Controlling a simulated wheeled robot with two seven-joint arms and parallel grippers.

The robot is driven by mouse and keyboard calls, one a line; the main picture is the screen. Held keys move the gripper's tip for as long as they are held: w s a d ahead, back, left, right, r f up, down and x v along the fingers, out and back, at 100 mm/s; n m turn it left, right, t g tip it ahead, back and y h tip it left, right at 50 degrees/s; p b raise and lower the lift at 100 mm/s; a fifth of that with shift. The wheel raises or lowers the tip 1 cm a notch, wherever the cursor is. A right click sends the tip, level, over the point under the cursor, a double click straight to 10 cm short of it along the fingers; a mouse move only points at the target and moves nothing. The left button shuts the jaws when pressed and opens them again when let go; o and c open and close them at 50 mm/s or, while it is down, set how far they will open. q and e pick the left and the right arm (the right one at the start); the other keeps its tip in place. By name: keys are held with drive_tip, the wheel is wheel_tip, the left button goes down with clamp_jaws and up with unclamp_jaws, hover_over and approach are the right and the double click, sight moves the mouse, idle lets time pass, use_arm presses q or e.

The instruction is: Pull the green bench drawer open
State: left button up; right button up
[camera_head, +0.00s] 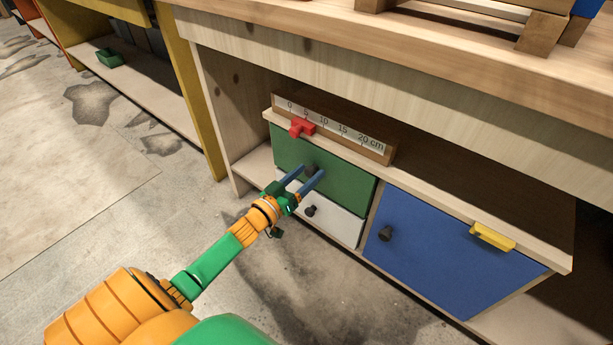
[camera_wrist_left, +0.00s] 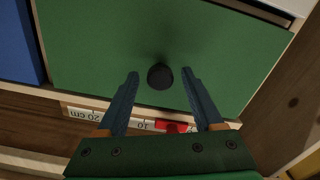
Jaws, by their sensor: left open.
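The green bench drawer (camera_head: 343,178) sits under the bench top, above a white drawer. Its front looks flush with the cabinet, so it appears closed. Its dark round knob (camera_wrist_left: 160,76) is at the middle of the green front in the left wrist view. My left gripper (camera_head: 311,175) is open in front of the green drawer. In the left wrist view its blue fingertips (camera_wrist_left: 160,74) stand on either side of the knob, with a gap showing on both sides. In the head view the fingers partly cover the knob. My right gripper is not in view.
A white drawer (camera_head: 341,222) with a dark knob lies below, and a blue door (camera_head: 445,250) with a dark knob is to the right. A centimetre ruler (camera_head: 345,136) with a red slider (camera_head: 301,128) stands on the cabinet top. A yellow block (camera_head: 493,236) sits at the blue door's upper edge.

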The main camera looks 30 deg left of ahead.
use_arm(q)
clamp_jaws()
idle(1.4)
